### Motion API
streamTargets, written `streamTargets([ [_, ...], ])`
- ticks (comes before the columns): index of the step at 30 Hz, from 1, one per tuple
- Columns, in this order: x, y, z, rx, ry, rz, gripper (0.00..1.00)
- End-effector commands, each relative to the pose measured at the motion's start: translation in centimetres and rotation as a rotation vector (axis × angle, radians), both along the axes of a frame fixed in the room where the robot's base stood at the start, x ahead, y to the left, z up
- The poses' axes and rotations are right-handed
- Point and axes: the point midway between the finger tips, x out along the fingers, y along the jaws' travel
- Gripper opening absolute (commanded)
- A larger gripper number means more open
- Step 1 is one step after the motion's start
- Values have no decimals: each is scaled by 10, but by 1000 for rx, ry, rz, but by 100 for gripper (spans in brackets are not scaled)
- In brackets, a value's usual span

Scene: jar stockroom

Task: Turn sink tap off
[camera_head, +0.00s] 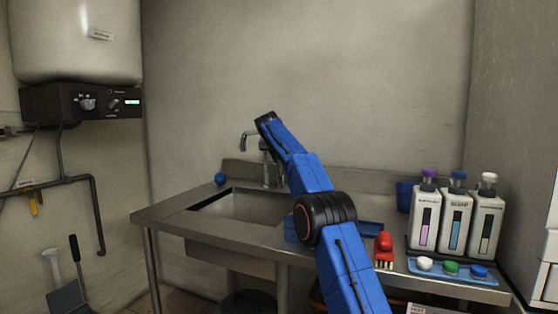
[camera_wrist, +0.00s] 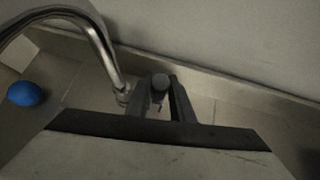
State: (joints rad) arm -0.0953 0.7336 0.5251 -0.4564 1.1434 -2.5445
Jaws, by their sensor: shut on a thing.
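The sink tap (camera_head: 247,137) stands at the back edge of the steel sink (camera_head: 240,204), with its curved spout to the left. In the wrist view the shiny spout (camera_wrist: 100,42) arches down to the tap's base. My gripper (camera_wrist: 164,92) is just right of the spout, with its two dark fingers shut on the tap's round-ended handle (camera_wrist: 160,81). In the head view my arm reaches over the counter to the tap and hides the handle and the fingers. I see no clear stream of water under the spout.
Right on the counter are a red brush (camera_head: 384,247), several bottles (camera_head: 455,218) and a blue tray (camera_head: 455,277) of caps. A wall is close behind the tap.

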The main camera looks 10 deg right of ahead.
Motion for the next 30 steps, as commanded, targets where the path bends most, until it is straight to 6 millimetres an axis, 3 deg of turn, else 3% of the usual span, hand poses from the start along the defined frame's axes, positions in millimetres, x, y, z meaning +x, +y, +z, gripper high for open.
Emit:
streamTargets([
  [7,1,0,0,1,-3,1,0],
  [8,1,0,0,1,-3,1,23],
  [10,1,0,0,0,-2,0,39],
  [22,-3,2,4,0,-2,1,39],
  [30,-30,15,31,-1,-4,2,39],
])
